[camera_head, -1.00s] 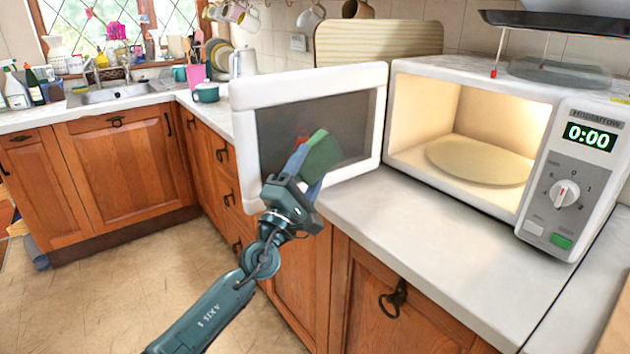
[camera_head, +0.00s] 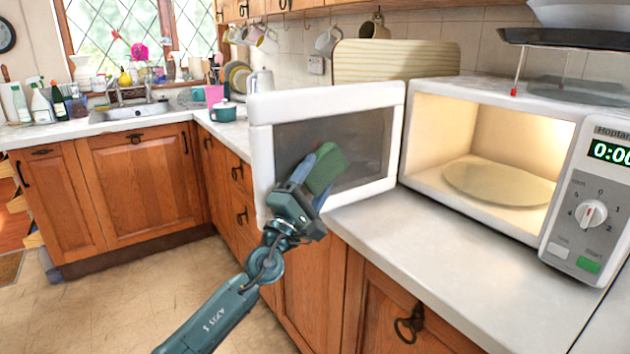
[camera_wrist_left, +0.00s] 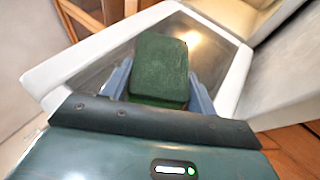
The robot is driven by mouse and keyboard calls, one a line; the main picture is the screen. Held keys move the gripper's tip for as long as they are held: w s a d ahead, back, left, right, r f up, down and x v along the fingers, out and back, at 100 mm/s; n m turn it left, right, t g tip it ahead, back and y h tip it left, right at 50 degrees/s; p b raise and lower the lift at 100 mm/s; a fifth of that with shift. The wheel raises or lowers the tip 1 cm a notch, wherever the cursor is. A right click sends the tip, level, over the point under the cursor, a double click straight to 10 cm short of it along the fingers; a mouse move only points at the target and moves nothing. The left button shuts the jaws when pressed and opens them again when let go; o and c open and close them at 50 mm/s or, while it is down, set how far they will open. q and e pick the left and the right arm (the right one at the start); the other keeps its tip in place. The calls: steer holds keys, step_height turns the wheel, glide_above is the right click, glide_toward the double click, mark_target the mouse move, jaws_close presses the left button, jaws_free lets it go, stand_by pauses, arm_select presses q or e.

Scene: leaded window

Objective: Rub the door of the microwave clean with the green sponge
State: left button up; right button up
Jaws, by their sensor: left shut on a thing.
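The microwave (camera_head: 560,131) stands on the counter at the right, its lit inside and round plate in view. Its door (camera_head: 370,190) is open and swung out to the left, with a white frame and dark window. My left gripper (camera_head: 316,178) is shut on the green sponge (camera_head: 328,168) in front of the door window. In the left wrist view the sponge (camera_wrist_left: 160,70) sits between the blue fingers, with the door (camera_wrist_left: 60,67) behind it. I cannot tell whether the sponge touches the window. A faint smudge shows on the window. My right gripper is not in view.
The pale counter (camera_head: 440,240) is clear in front of the microwave. A striped wooden board (camera_head: 395,59) leans on the wall behind the door. A green pot (camera_head: 224,112) and a sink (camera_head: 135,112) are at the back left. A dark pan overhangs the microwave.

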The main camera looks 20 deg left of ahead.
arm_select(q)
steer(key=shift+w+a+b, duration=0.85)
steer(key=shift+a+b, duration=0.15)
stand_by(0.3)
steer(key=shift+w+d+b, duration=0.55)
steer(key=shift+w+d, duration=0.7)
steer(key=shift+w, duration=0.25)
steer(key=shift+s+a+p, duration=0.65)
steer(key=shift+s+p, duration=0.05)
steer(key=shift+s, duration=0.15)
steer(key=shift+s+a, duration=0.55)
steer(key=shift+s, duration=0.15)
steer(key=shift+a, duration=0.1)
steer(key=shift+w, duration=0.1)
